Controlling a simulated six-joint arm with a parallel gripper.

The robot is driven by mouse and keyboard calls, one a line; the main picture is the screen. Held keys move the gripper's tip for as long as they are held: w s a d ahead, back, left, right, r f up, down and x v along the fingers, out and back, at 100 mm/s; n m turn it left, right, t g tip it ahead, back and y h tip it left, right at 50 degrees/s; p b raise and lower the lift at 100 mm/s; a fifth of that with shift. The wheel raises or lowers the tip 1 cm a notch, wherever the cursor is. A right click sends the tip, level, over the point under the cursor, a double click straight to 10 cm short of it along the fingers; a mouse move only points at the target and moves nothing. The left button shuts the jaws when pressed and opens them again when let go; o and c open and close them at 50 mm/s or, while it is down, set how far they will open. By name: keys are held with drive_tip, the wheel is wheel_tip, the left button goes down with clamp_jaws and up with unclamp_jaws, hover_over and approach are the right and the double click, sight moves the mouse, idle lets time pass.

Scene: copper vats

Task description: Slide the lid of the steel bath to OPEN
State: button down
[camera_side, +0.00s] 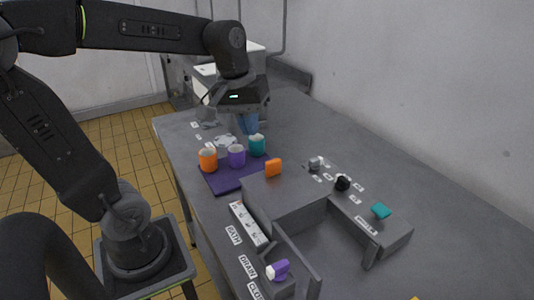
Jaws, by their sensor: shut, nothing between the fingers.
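A grey steel fixture with a flat raised panel (290,198) stands on the bench at the centre right; it looks like the bath with its lid. A small orange handle (273,168) sits at the panel's far left edge. A "BATH" label (234,234) is on the near left side. I cannot tell the lid's exact position. My gripper (247,120) is shut and empty above the far part of the bench, behind the cups and well away from the orange handle. Its fingertips are hard to make out against something blue there.
Orange (208,160), purple (237,156) and teal (257,146) cups stand on a dark purple mat (225,182). A purple knob (278,270), black knob (342,183) and teal handle (381,211) are around the fixture. The bench along the right wall is clear.

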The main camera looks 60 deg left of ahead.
drive_tip(key=w+a+f+n+g+h, duration=0.1)
drive_tip(key=w+a+n+h, duration=0.15)
drive_tip(key=a+n, duration=0.35)
drive_tip(key=w+a+f+n+g+h, duration=0.1)
drive_tip(key=w+a+n, duration=0.3)
drive_tip(key=a, duration=0.3)
drive_tip(key=shift+d+f, duration=1.25)
drive_tip(key=shift+f, duration=0.35)
drive_tip(key=shift+d+f, duration=1.3)
drive_tip(key=shift+f, duration=0.3)
drive_tip(key=shift+d+f, duration=1.25)
drive_tip(key=shift+f, duration=0.35)
drive_tip(key=d, duration=1.5)
drive_tip(key=shift+d, duration=0.4)
